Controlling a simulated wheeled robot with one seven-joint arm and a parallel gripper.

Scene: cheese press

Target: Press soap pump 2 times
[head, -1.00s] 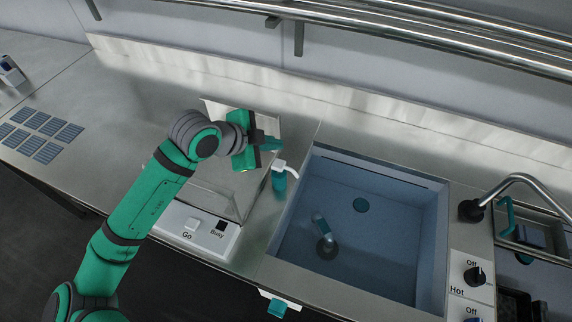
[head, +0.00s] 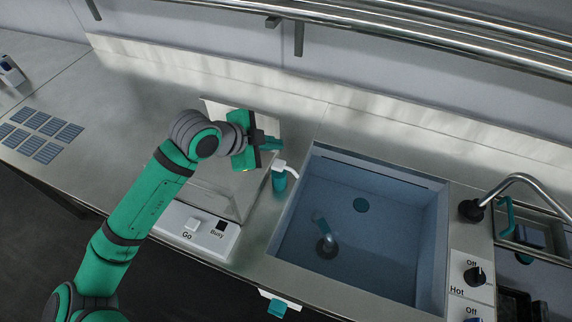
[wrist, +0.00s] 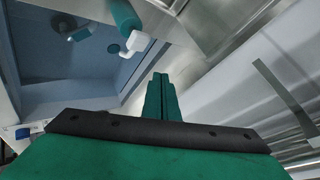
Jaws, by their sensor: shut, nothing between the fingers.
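The soap pump (head: 280,178) is a small teal bottle with a white spout head, upright on the counter at the left edge of the sink. Its spout points right, toward the basin. In the wrist view its white head (wrist: 138,41) and teal body show at the top, beyond my fingertips. My gripper (head: 272,144) is shut and empty. In the head view its fingers point right and sit just above and left of the pump head, apart from it. In the wrist view the two fingers (wrist: 161,82) lie together.
The blue sink (head: 435,245) is right of the pump, with a tap (head: 500,190) and a Hot knob (head: 474,276) farther right. A white-fronted machine (head: 205,236) with Go and Busy labels stands below my arm. A metal rail (head: 450,35) runs along the back wall.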

